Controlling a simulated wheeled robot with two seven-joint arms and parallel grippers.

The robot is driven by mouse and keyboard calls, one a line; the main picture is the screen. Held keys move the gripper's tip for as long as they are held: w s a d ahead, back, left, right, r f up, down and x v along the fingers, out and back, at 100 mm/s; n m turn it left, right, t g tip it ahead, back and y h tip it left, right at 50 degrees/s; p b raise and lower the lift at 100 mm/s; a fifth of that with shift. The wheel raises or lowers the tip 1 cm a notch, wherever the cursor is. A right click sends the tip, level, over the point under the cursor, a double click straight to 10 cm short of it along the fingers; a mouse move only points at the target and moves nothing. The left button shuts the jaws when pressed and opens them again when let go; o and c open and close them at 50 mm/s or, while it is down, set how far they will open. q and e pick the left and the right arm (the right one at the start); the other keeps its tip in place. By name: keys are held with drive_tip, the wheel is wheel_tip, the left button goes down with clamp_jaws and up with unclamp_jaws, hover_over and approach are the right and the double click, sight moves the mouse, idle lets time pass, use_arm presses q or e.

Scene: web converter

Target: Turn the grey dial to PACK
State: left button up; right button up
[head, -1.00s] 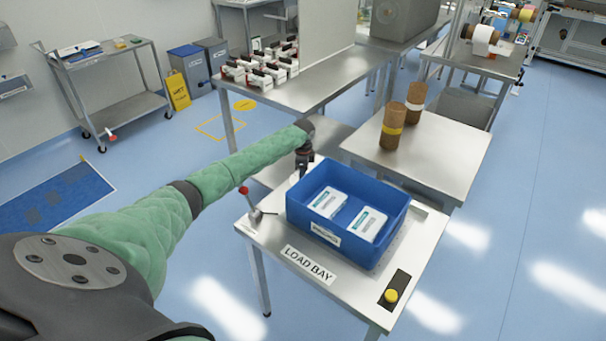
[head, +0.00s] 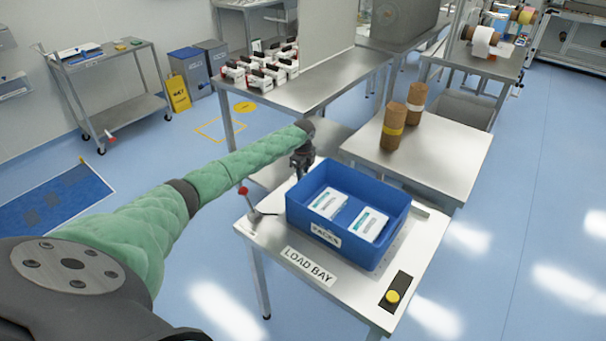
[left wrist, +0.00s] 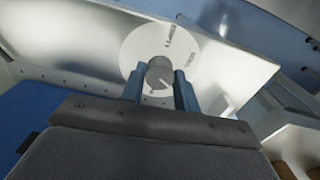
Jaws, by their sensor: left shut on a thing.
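The grey dial (left wrist: 158,70) shows in the left wrist view as a round grey knob in the middle of a white disc (left wrist: 132,48). The disc stands against a pale metal panel and carries small dark lettering at its upper right, too small and tilted to read surely. A short light mark shows on the knob's face. My left gripper (left wrist: 159,82) is shut on the knob, one blue finger on each side. In the head view my left gripper (head: 300,165) is behind the blue bin's left corner, and the dial is hidden there. My right gripper is not in view.
A blue bin (head: 300,218) with two white packs (head: 328,203) stands on the load bay table (head: 350,290). A red-tipped lever (head: 244,191) is left of the bin, and a yellow button (head: 393,296) is at the front right. Brown rolls (head: 392,138) stand on the table behind.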

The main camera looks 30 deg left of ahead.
use_arm(q)
drive_tip(key=shift+r, duration=0.15)
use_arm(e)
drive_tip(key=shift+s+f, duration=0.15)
use_arm(q)
drive_tip(key=o, duration=1)
drive_tip(key=shift+c, duration=0.2)
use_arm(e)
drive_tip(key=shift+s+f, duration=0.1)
use_arm(q)
drive_tip(key=shift+r, duration=0.25)
drive_tip(key=shift+r+b, duration=1.25)
drive_tip(key=shift+r, duration=2.3)
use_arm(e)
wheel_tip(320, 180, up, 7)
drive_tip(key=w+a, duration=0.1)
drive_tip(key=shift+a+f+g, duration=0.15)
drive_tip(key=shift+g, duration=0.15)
